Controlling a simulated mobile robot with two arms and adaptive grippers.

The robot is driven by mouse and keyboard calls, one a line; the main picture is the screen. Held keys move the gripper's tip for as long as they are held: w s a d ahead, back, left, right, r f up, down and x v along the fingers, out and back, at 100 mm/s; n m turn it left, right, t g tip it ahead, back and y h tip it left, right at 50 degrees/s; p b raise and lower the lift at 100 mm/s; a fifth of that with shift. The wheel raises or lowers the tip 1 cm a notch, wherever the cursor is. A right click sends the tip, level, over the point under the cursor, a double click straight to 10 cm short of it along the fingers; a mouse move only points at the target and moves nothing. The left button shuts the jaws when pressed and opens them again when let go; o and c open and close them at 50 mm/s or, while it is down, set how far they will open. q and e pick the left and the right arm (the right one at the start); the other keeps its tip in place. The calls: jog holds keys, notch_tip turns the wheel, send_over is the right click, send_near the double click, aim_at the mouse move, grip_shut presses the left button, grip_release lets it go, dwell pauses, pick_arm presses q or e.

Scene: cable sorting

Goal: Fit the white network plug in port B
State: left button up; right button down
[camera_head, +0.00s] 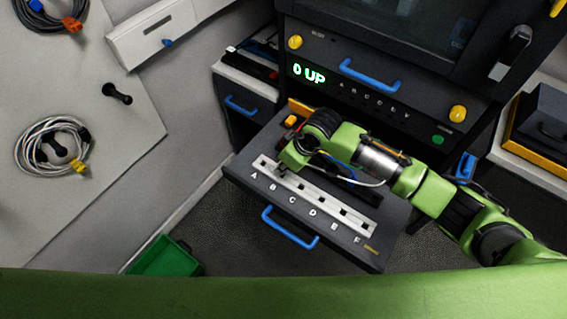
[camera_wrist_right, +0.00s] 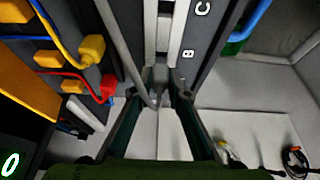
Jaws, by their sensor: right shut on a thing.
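The port panel (camera_head: 318,199) is a pale strip on the dark pulled-out drawer, with dark ports lettered A to F. My right gripper (camera_head: 284,170) is low over the strip's left end, around ports A and B, and hides part of it. In the right wrist view my right gripper (camera_wrist_right: 157,98) is shut on a greyish-white plug (camera_wrist_right: 159,75), with a pale cable (camera_wrist_right: 121,45) running beside it. The plug is at the strip beside the letter B; I cannot tell whether its tip is inside the port. My left gripper is not in view.
Yellow and red plugged cables (camera_wrist_right: 70,48) run beside the strip in the wrist view. The drawer's blue handle (camera_head: 290,228) sticks out in front. The rack display (camera_head: 309,73) reads "0 UP".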

jog(key=shift+f, duration=0.85)
dwell(1.4)
jog(key=c, duration=1.4)
grip_release()
jog(key=shift+r+p, duration=3.5)
jog(key=shift+p, duration=0.3)
